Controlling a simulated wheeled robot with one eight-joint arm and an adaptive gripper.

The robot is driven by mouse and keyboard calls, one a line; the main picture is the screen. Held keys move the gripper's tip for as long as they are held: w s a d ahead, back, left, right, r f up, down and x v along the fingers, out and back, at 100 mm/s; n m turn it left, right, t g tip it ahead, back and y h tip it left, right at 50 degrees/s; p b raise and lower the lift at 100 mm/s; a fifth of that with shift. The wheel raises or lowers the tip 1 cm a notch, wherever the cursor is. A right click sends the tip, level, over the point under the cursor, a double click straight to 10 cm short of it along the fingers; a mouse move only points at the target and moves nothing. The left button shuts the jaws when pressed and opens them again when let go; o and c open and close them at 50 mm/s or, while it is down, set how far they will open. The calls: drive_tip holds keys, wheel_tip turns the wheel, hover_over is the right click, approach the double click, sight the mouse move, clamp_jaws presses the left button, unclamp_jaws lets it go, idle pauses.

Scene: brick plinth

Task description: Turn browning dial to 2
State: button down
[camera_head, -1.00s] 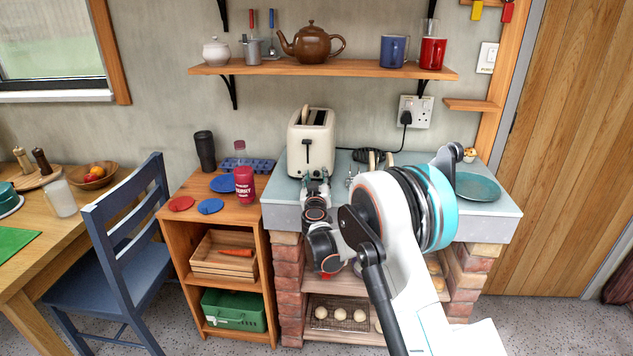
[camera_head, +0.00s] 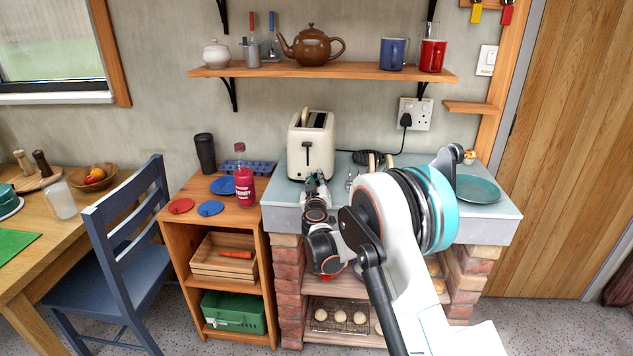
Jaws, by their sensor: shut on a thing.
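The cream toaster (camera_head: 311,140) stands upright at the back left of the plinth top. It has slots on top and a dark lever on its front face. My gripper (camera_head: 314,177) is at the lower front of the toaster, with its fingers brought together on the browning dial. The dial is hidden behind the fingers, so its marks and setting cannot be read.
My arm covers much of the plinth top (camera_head: 507,220). A teal plate (camera_head: 478,189) lies at its right. A red-pink bottle (camera_head: 243,178) stands on the wooden cabinet to the left. A shelf (camera_head: 350,71) with a teapot (camera_head: 312,44) hangs above.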

drive_tip(key=n, duration=0.6)
drive_tip(key=shift+r+n+p, duration=0.15)
drive_tip(key=shift+n+p, duration=0.25)
drive_tip(key=n+h, duration=0.1)
drive_tip(key=n, duration=0.2)
drive_tip(key=shift+g, duration=0.4)
drive_tip(key=n, duration=0.3)
drive_tip(key=shift+a+n, duration=0.1)
drive_tip(key=shift+n, duration=0.3)
drive_tip(key=n, duration=0.3)
drive_tip(key=shift+h+p, duration=0.3)
drive_tip(key=shift+h, duration=0.1)
drive_tip(key=n, duration=0.3)
drive_tip(key=shift+a+n, duration=0.1)
drive_tip(key=shift+n, duration=0.2)
drive_tip(key=n+h, duration=0.1)
drive_tip(key=n, duration=0.5)
drive_tip(key=shift+a+r, duration=0.1)
drive_tip(key=c, duration=1.5)
unclamp_jaws()
drive_tip(key=shift+o, duration=0.2)
